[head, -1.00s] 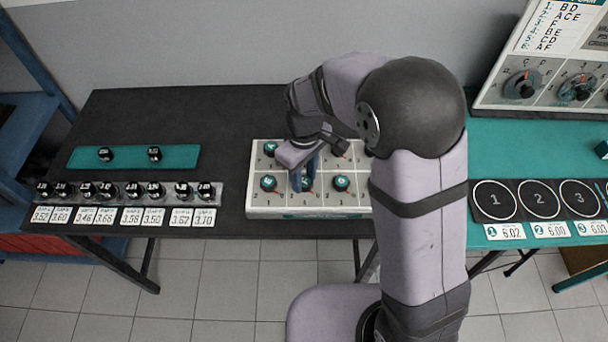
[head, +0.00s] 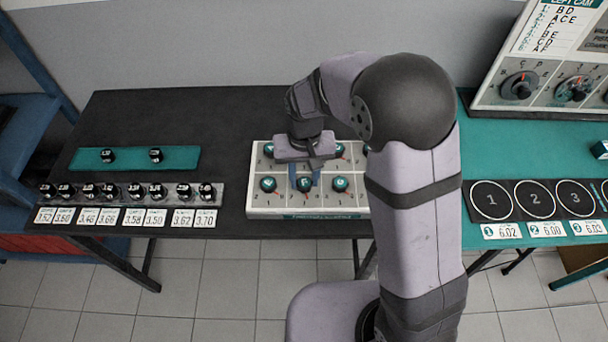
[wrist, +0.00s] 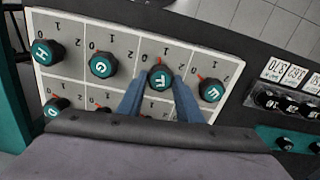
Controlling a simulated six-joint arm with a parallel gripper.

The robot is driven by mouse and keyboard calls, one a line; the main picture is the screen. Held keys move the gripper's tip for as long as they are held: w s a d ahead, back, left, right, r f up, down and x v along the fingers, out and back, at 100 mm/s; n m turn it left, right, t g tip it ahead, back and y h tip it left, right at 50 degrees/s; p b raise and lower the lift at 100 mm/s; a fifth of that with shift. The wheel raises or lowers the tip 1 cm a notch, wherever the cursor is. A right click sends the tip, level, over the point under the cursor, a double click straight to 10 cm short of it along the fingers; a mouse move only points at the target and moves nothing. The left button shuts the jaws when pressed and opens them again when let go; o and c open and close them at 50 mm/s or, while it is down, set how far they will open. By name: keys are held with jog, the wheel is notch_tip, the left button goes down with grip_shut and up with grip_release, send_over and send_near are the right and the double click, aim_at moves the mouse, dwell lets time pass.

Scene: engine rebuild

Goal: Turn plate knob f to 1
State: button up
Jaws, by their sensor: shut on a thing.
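Plate knob F (wrist: 160,78) is a dark round knob with a teal top on the light plate (wrist: 78,72), between knob G (wrist: 103,65) and knob E (wrist: 211,90). Its red pointer faces the far side of its cell, roughly toward the printed 1. My gripper (wrist: 159,90) has its two blue fingers on either side of knob F and is shut on it. In the head view, knob F (head: 304,185) is in the front row of the plate (head: 256,198), right at the fingertips of my gripper (head: 304,178).
Knob H (wrist: 47,52) is at the row's end. In the head view my arm hides the plate's right side. A rack of black parts (head: 122,201) and a teal strip (head: 130,158) lie left, with clear dark tabletop between. A dial panel (head: 545,75) stands right.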

aim_at(305, 181)
jog(key=shift+m, duration=1.6)
jog(key=shift+w, duration=0.1)
jog(key=o, duration=1)
jog(key=shift+o, duration=0.2)
jog(key=shift+r+b, duration=0.75)
jog(key=shift+r, duration=3)
